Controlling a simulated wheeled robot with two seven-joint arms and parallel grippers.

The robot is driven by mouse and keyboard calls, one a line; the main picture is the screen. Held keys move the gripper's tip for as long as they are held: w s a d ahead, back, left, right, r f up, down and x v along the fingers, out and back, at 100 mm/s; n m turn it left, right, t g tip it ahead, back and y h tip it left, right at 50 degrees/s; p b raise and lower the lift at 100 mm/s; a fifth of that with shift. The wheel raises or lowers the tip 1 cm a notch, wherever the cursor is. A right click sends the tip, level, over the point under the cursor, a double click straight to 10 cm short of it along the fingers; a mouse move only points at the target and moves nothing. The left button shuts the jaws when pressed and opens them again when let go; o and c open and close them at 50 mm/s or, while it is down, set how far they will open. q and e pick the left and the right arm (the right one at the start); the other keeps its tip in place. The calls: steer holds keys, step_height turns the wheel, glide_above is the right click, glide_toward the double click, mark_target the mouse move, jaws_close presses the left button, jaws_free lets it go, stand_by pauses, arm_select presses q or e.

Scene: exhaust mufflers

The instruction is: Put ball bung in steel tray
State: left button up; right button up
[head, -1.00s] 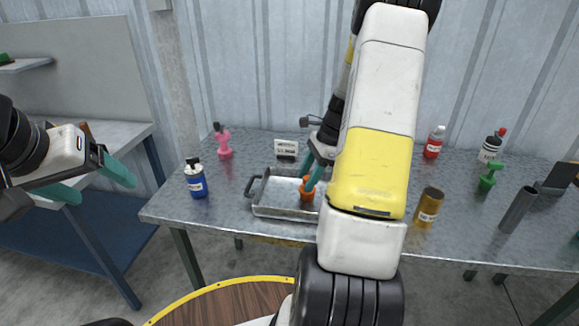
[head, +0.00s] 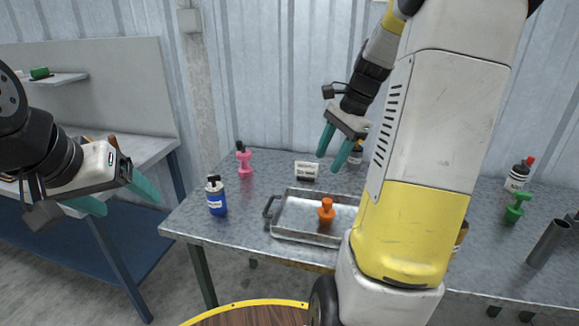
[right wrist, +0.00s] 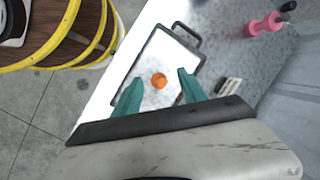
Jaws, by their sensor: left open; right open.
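The orange bung (head: 326,212), likely the ball bung, stands upright inside the steel tray (head: 290,236), free of any gripper. The right part of the tray is hidden behind my right arm. My right gripper (head: 342,160) is open and empty, raised above and behind the tray. In the right wrist view the orange bung (right wrist: 159,80) appears on the tray floor, between my spread fingertips (right wrist: 157,84) in the picture but apart from them. My left gripper (head: 128,204) is open and empty at the far left, away from the table.
A blue bottle (head: 216,196), a pink bung-like piece (head: 244,160) and a small white label block (head: 307,171) stand around the tray.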

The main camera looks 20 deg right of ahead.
steer(key=s+a+r+n+t, duration=0.2)
steer(key=s+a+r+n, duration=0.1)
steer(key=s+a+n, duration=0.4)
steer(key=s+a+r+n+t+h, duration=0.1)
steer(key=s+a+r+n+t, duration=0.1)
steer(key=s+a+n, duration=0.5)
steer(key=shift+s+a+r+n+t, duration=0.4)
steer(key=shift+s+r+n, duration=0.25)
steer(key=shift+r+n, duration=0.1)
